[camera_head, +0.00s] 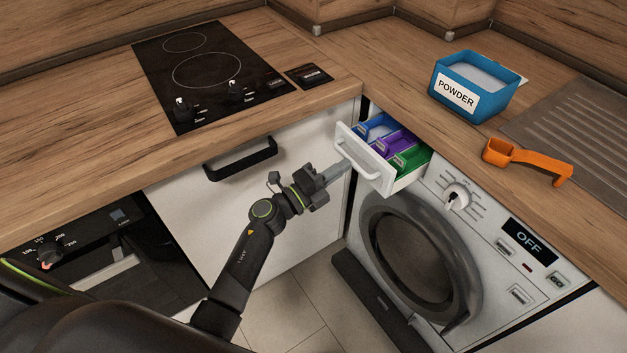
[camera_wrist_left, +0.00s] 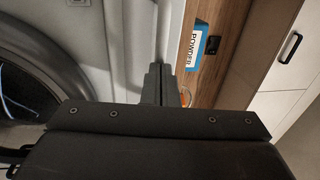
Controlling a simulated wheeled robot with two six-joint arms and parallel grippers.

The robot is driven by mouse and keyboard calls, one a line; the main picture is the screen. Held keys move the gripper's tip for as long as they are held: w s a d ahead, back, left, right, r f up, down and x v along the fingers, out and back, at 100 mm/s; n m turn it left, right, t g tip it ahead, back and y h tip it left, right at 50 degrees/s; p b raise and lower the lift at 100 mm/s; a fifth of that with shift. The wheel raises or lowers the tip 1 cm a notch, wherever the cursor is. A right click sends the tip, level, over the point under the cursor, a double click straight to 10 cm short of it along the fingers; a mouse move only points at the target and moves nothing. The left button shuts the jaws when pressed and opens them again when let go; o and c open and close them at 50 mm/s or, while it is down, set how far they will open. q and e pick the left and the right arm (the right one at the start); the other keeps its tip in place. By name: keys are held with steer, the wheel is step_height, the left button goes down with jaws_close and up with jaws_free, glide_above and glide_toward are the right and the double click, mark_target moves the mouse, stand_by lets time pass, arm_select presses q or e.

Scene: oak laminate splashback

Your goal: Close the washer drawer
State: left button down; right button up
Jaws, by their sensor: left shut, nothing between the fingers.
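The washer drawer (camera_head: 365,161) is pulled out of the top left of the white washing machine (camera_head: 470,270). It has a white front and blue, purple and green compartments inside. My left gripper (camera_head: 345,166) is shut and empty, with its fingertips at the drawer's white front; I cannot tell if they touch it. In the left wrist view the shut fingers (camera_wrist_left: 160,85) point at a pale surface close ahead. My right gripper is not in view.
A blue powder box (camera_head: 457,92) and an orange scoop (camera_head: 525,158) stand on the counter above the washer. A black hob (camera_head: 215,75) is at the left. A white cupboard door with a black handle (camera_head: 240,160) is beside my left arm.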

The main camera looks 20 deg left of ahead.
mark_target(378, 147)
arm_select(q)
steer(key=x, duration=0.3)
steer(key=f+b+x, duration=0.1)
steer(key=x, duration=0.2)
steer(key=f+b+x, duration=0.1)
steer(key=x, duration=0.3)
steer(key=shift+w+d+f, duration=0.1)
steer(key=shift+d, duration=0.15)
steer(key=shift+w+d, duration=0.3)
steer(key=shift+w, duration=0.2)
steer(key=shift+r, duration=0.3)
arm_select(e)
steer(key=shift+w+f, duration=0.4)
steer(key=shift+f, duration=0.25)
arm_select(q)
steer(key=shift+r, duration=0.1)
